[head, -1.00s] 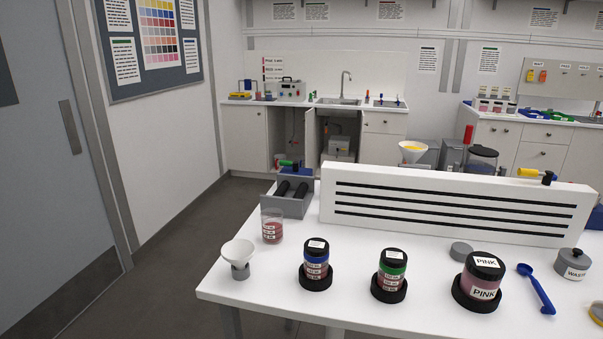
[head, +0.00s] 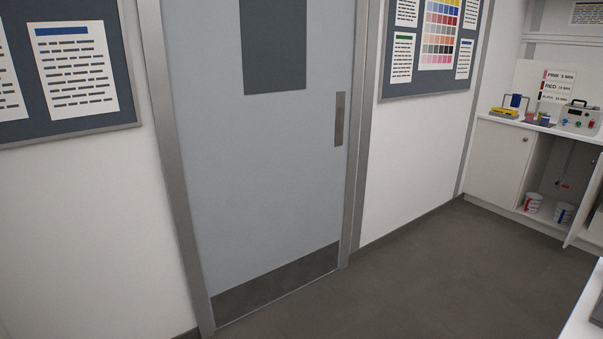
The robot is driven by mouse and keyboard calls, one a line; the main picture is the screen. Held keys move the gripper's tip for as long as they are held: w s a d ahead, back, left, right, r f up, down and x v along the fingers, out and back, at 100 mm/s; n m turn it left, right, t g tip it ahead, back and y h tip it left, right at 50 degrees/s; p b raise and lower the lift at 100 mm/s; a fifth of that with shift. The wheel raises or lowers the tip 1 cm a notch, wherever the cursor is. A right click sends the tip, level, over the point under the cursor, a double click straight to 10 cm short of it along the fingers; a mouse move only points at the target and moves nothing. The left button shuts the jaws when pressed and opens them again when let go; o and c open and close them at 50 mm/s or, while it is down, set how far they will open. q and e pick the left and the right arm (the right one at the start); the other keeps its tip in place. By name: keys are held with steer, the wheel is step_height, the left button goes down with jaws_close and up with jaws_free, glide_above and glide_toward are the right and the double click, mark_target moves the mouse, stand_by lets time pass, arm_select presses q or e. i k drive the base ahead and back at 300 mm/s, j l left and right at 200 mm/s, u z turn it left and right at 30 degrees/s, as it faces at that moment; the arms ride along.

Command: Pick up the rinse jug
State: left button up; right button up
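Nothing in the head view can be made out for certain as the rinse jug. Two small white containers stand on the floor of the open cupboard at the right. One container (head: 533,203) has a red mark and the other container (head: 563,213) has a blue mark. They are too small to tell whether either is a jug. Neither of my grippers is in view.
A closed grey door (head: 265,170) fills the middle, between two notice boards. A counter (head: 548,128) with a grey device (head: 578,118) runs along the right. A white table corner (head: 585,320) shows at lower right. The grey floor (head: 440,280) between is clear.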

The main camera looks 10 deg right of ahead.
mark_target(563, 212)
steer(key=i+j+u, duration=0.1)
steer(key=i, duration=0.35)
steer(key=i+j+u, duration=0.15)
steer(key=i, duration=0.25)
steer(key=i+l+z, duration=0.15)
steer(key=z, duration=0.25)
steer(key=i+z, duration=0.7)
steer(key=z, duration=0.15)
steer(key=i+j+z, duration=0.1)
steer(key=i+z, duration=0.15)
steer(key=z, duration=0.15)
steer(key=i+l+z, duration=0.2)
steer(key=i+z, duration=0.2)
steer(key=i, duration=0.5)
steer(key=i+j+z, duration=0.1)
steer(key=i+z, duration=0.3)
steer(key=i, duration=0.45)
steer(key=i+z, duration=0.1)
steer(key=i, duration=0.85)
steer(key=i+j+z, duration=0.1)
steer(key=i, duration=0.8)
steer(key=i+l, duration=0.1)
steer(key=i, duration=0.35)
steer(key=i+u, duration=0.15)
steer(key=i, duration=0.3)
steer(key=i+l, duration=0.2)
steer(key=i, duration=0.2)
steer(key=j, duration=0.1)
